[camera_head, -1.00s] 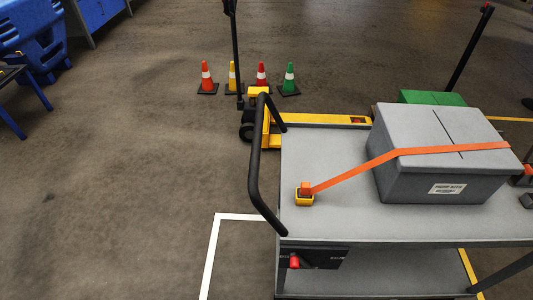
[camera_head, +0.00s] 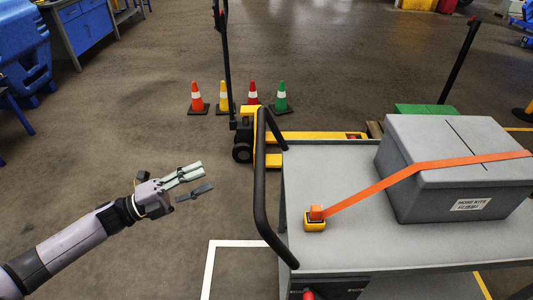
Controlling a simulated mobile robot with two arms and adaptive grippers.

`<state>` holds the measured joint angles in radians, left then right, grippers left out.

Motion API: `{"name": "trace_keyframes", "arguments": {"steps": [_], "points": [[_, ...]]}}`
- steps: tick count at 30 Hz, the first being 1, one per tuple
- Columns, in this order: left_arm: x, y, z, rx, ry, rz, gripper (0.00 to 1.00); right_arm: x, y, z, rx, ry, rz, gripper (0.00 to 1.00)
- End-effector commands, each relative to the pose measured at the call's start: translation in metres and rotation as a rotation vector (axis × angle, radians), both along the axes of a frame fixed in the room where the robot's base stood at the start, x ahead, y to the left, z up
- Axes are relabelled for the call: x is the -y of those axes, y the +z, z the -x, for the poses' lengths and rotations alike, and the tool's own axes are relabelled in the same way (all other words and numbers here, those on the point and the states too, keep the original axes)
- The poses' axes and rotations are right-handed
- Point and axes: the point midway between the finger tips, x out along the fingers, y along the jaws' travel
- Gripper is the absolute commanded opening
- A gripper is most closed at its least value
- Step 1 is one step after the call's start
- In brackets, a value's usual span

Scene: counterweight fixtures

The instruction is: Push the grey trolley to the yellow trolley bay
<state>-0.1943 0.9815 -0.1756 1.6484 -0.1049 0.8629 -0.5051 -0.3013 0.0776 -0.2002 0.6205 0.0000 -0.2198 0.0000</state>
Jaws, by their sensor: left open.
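The grey trolley (camera_head: 350,235) stands at the right in the head view, with a black push handle (camera_head: 262,190) on its left end. A grey lidded box (camera_head: 455,150) lies on its top under an orange strap (camera_head: 400,178) that runs to a yellow and orange buckle. My left gripper (camera_head: 195,182) is open and empty, to the left of the handle and apart from it. My right gripper is not in view. A yellow trolley bay cannot be made out for certain; a short yellow floor line (camera_head: 483,287) shows at the lower right.
A yellow pallet jack (camera_head: 325,137) stands behind the trolley. Several cones, among them an orange one (camera_head: 197,98), stand beyond it. White floor tape (camera_head: 210,265) lies left of the trolley. A blue workbench (camera_head: 85,30) is at the upper left. The floor at left is clear.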

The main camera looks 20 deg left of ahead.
Motion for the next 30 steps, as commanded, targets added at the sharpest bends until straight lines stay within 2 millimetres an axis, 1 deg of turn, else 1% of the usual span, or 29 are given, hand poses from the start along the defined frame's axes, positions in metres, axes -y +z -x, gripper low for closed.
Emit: {"name": "trace_keyframes", "arguments": {"steps": [8,21,27,30], "points": [[0.034,0.012,-0.03,0.002,0.003,0.005,0.41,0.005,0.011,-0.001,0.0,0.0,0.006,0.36],[0.103,0.028,-0.085,-0.001,0.004,0.005,0.41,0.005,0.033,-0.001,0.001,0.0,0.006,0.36],[0.122,0.03,-0.1,-0.003,0.005,0.004,0.41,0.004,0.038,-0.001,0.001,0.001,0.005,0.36],[0.126,0.03,-0.104,-0.004,0.005,0.003,0.41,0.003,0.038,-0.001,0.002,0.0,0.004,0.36]]}}
